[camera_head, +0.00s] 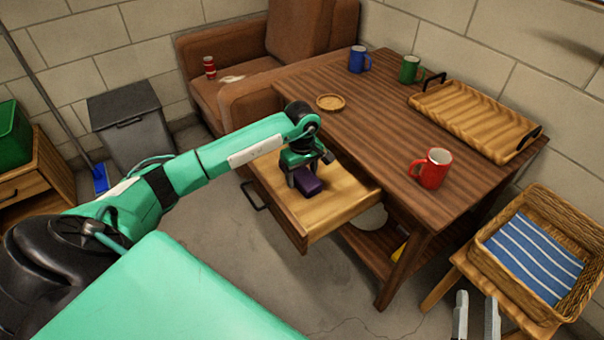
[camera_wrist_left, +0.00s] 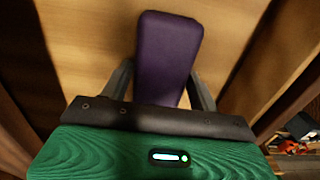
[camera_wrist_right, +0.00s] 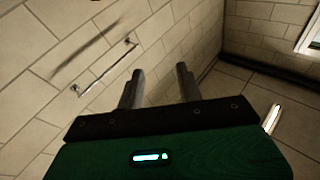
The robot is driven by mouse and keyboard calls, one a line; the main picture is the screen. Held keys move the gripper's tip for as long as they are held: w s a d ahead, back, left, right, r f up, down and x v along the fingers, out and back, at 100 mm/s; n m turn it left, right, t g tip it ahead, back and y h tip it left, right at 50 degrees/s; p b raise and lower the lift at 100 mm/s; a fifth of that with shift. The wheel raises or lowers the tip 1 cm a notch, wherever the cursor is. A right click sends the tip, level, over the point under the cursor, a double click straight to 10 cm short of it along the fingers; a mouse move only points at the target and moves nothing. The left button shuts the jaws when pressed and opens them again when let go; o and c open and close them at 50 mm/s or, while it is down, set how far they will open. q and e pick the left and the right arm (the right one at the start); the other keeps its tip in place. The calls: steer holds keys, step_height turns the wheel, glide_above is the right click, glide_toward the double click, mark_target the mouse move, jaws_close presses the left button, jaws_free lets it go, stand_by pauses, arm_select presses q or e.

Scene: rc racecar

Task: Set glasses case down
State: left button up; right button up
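The glasses case is a dark purple, rounded box. In the head view the case (camera_head: 309,187) is in the pulled-out wooden drawer (camera_head: 325,222), under my left gripper (camera_head: 306,180). In the left wrist view the case (camera_wrist_left: 168,50) reaches between the two fingers of my left gripper (camera_wrist_left: 160,82). The fingers stand apart on either side of it, with narrow gaps showing near their bases. Whether the case rests fully on the drawer floor is hard to tell. My right gripper (camera_head: 476,318) is empty with its fingers apart at the lower right; it also shows in the right wrist view (camera_wrist_right: 158,72).
The table (camera_head: 375,125) carries a red mug (camera_head: 431,170), a blue mug (camera_head: 359,60), a green mug (camera_head: 410,69), a round coaster (camera_head: 330,102) and a wooden tray (camera_head: 475,115). A wicker basket (camera_head: 575,225) stands at right. The drawer's front half is clear.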

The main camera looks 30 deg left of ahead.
arm_select(q)
steer(key=shift+o, duration=0.8)
